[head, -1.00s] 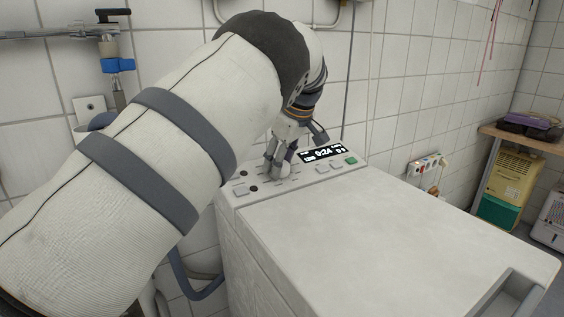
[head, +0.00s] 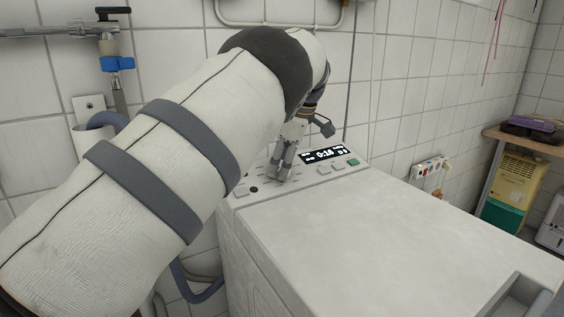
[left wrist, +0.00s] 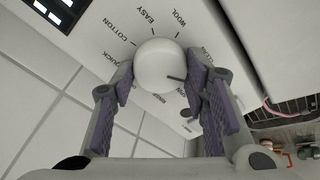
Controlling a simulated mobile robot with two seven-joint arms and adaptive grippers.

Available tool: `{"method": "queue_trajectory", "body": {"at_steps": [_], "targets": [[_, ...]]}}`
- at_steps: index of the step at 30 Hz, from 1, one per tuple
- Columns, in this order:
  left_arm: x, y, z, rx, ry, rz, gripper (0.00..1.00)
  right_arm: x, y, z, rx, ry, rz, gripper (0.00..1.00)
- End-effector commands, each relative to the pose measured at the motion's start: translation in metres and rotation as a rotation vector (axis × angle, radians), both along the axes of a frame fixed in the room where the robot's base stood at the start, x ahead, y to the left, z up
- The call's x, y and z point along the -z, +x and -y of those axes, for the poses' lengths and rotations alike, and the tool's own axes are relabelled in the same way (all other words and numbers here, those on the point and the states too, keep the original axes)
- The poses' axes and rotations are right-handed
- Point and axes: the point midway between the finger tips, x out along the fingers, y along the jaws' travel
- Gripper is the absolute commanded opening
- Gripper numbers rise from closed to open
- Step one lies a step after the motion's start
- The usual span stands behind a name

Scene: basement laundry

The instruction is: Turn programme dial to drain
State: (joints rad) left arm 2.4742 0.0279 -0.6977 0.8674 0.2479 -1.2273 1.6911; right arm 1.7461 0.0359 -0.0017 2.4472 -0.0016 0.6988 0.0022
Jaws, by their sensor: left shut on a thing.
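The programme dial (left wrist: 158,65) is a smooth white round knob in the left wrist view, with a short dark mark on its right side. Labels ring it; QUICK, COTTON, EASY and WOOL are readable, while those on the lower right are partly covered by the finger. My left gripper (left wrist: 160,80) is shut on the dial, with a purple-grey pad on either side. In the head view my left gripper (head: 281,170) reaches down onto the panel and mostly hides the dial. The display (head: 321,155) appears to read 0:18. My right gripper is not in view.
The white washing machine (head: 370,225) has a broad bare top. Panel buttons (head: 330,168), including a green one (head: 352,162), sit close to the gripper. A tiled wall and pipes stand behind. A socket strip (head: 430,166) is on the wall at right.

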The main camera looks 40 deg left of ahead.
Motion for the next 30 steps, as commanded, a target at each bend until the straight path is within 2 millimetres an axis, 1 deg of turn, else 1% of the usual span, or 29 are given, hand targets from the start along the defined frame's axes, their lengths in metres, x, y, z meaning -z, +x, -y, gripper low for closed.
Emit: {"method": "queue_trajectory", "body": {"at_steps": [1, 9, 10, 11, 12, 13, 20, 23, 26, 30], "targets": [[0.003, -0.001, 0.001, -0.004, -0.006, -0.007, 0.14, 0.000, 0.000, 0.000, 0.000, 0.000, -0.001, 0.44], [0.004, -0.002, 0.001, -0.004, -0.006, -0.008, 0.14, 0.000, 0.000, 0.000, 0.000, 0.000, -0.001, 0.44], [0.004, -0.002, 0.001, -0.004, -0.007, -0.008, 0.44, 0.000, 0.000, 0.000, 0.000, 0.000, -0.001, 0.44], [0.004, -0.002, 0.001, -0.003, -0.006, -0.009, 0.50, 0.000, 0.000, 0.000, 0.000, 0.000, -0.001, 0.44], [0.004, -0.002, 0.001, -0.003, -0.005, -0.008, 0.59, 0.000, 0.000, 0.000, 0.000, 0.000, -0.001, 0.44], [0.003, -0.001, 0.001, -0.003, -0.005, -0.008, 0.62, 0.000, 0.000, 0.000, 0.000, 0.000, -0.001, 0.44], [0.002, -0.001, 0.000, -0.001, -0.003, -0.004, 0.62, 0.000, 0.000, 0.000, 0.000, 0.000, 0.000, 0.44], [-0.003, 0.000, 0.002, 0.000, -0.002, -0.001, 0.62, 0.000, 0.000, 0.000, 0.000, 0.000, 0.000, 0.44], [-0.021, 0.001, 0.008, 0.001, -0.001, 0.003, 0.62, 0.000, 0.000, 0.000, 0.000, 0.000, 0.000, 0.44], [-0.058, 0.000, 0.022, 0.000, 0.000, 0.002, 0.62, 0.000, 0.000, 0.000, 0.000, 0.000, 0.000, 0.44]]}}
